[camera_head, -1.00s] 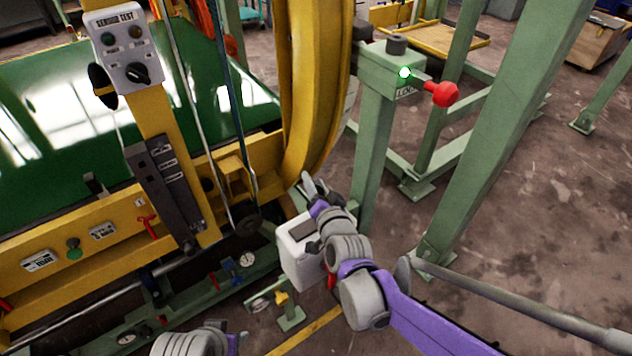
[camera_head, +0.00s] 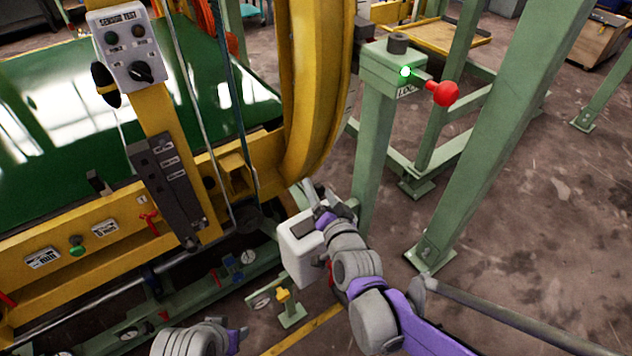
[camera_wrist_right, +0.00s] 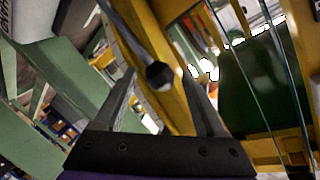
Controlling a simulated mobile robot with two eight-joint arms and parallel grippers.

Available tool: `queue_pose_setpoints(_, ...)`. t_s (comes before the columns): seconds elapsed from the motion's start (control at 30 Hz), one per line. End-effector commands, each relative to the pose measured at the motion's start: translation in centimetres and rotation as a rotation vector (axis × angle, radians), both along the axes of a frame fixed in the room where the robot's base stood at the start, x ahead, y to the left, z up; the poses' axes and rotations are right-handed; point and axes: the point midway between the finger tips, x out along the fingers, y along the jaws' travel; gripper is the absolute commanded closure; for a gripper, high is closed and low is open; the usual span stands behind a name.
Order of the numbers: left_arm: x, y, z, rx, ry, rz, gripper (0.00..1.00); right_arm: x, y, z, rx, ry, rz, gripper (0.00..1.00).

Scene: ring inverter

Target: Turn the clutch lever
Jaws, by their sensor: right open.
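No label in view marks the clutch lever, so I cannot say for sure which part it is. In the right wrist view a dark rod (camera_wrist_right: 135,42) with a rounded black end reaches down between the fingers of my right gripper (camera_wrist_right: 160,74). The fingers are open and apart; I cannot tell whether either touches the rod. In the head view my right gripper (camera_head: 316,194) is by the foot of the yellow ring, above a white box (camera_head: 297,257). My left gripper (camera_head: 238,340) shows only partly at the bottom edge, its fingers unclear.
A green post (camera_head: 376,150) with a lit green lamp and a red-knobbed lever (camera_head: 443,94) stands right of the yellow ring (camera_head: 318,90).

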Motion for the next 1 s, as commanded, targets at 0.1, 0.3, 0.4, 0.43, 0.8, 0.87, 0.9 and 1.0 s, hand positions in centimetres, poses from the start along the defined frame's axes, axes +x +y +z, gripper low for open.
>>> queue_pose_setpoints(0.1, 0.0, 0.0, 0.5, 0.000, -0.002, 0.000, 0.50, -2.5, -0.8, 0.6, 0.000, 0.000, 0.000, 0.27)
queue_pose_setpoints(0.3, 0.0, 0.0, 1.0, 0.000, -0.003, 0.000, 0.50, -5.2, -1.6, 1.0, 0.000, 0.000, 0.000, 0.27)
queue_pose_setpoints(0.4, 0.0, 0.0, 1.1, 0.000, -0.004, 0.000, 0.50, -5.9, -1.9, 1.1, 0.001, 0.000, 0.000, 0.27)
queue_pose_setpoints(0.43, 0.0, 0.0, 1.1, 0.000, -0.004, 0.000, 0.50, -6.0, -1.9, 1.1, 0.001, 0.000, 0.000, 0.27)
queue_pose_setpoints(0.8, 0.0, 0.0, 1.1, 0.000, -0.004, 0.000, 0.50, -6.1, -1.9, 1.1, 0.000, 0.000, 0.000, 0.27)
queue_pose_setpoints(0.87, 0.0, 0.0, 1.1, 0.000, -0.004, 0.000, 0.50, -6.1, -1.9, 1.1, 0.000, 0.000, 0.000, 0.27)
queue_pose_setpoints(0.9, 0.0, 0.0, 1.1, 0.000, -0.004, 0.000, 0.50, -6.1, -1.9, 1.1, 0.000, 0.000, 0.000, 0.27)
queue_pose_setpoints(1.0, 0.0, 0.0, 1.1, 0.000, -0.004, 0.000, 0.50, -6.2, -2.0, 1.0, -0.006, 0.006, 0.000, 0.27)
